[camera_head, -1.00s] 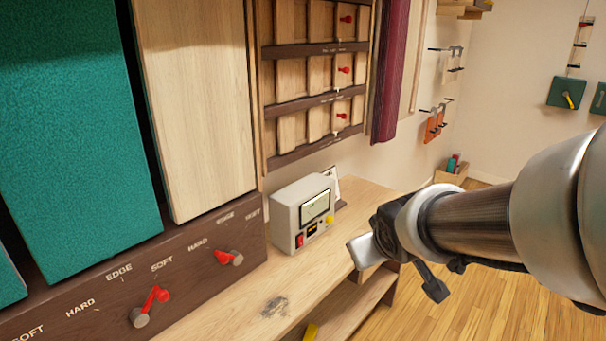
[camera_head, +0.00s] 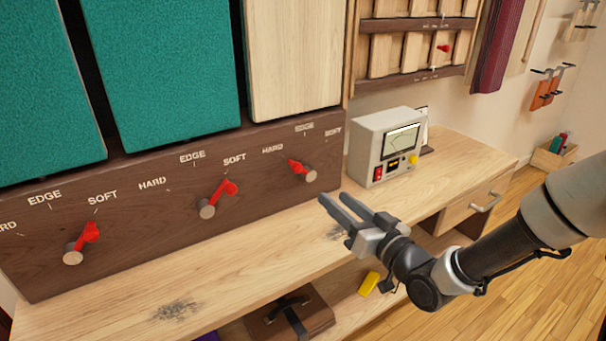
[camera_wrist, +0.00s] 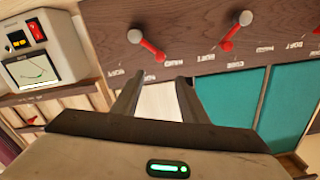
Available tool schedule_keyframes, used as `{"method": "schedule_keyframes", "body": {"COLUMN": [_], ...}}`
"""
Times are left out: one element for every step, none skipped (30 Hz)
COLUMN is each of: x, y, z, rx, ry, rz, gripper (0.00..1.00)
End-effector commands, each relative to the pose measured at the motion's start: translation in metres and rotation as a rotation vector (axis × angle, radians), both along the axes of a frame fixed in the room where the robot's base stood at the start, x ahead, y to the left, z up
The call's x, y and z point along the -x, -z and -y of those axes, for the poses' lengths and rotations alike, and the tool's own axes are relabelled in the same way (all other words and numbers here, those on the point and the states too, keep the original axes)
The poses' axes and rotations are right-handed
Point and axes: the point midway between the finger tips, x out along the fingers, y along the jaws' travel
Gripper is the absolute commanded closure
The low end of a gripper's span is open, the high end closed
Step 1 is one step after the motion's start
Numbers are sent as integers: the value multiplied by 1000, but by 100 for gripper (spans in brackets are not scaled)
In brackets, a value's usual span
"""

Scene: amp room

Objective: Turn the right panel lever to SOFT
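The right panel lever (camera_head: 299,168) is a red handle on a grey pivot at the right end of the dark wooden panel (camera_head: 140,215). Its handle points up and left, towards HARD, away from its SOFT label (camera_head: 333,130). In the wrist view, which is upside down, this lever (camera_wrist: 151,48) shows beyond and between the fingertips. My gripper (camera_head: 332,197) is below and right of the lever in the head view, apart from it. Its two fingers are spread with nothing between them, as the wrist view (camera_wrist: 159,77) also shows.
The middle lever (camera_head: 222,192) and left lever (camera_head: 86,237) tilt towards SOFT. A grey meter box (camera_head: 366,150) stands on the bench (camera_head: 265,240), right of the panel. A brown case (camera_head: 290,318) and a yellow object (camera_head: 369,284) lie below. The bench front is mostly clear.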

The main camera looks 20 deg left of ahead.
Motion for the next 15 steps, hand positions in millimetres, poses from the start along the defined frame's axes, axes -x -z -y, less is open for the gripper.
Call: {"method": "schedule_keyframes", "body": {"x": [-5,-9,-14,-19,-23,-29,-33,-37,-43,-47,-52,-58,-61,-66,-71], "y": [1,1,1,1,1,1,1,1,1,1,1,2,2,1,2], "z": [-8,-13,-19,-24,-29,-36,-41,-46,-53,-58,-63,-69,-74,-79,-85], "rx": [-2,-2,-1,-1,-1,-1,-1,-1,-1,-1,0,0,1,0,0], "ry": [-3,-3,-4,-3,-3,-3,-3,-3,-3,-3,-2,-1,-2,-2,-1], "rz": [1,1,1,2,2,1,1,1,2,1,0,0,1,1,0], "gripper": [60,60,60,60,60,60,60,60,60,60,60,60,60,60,60]}}
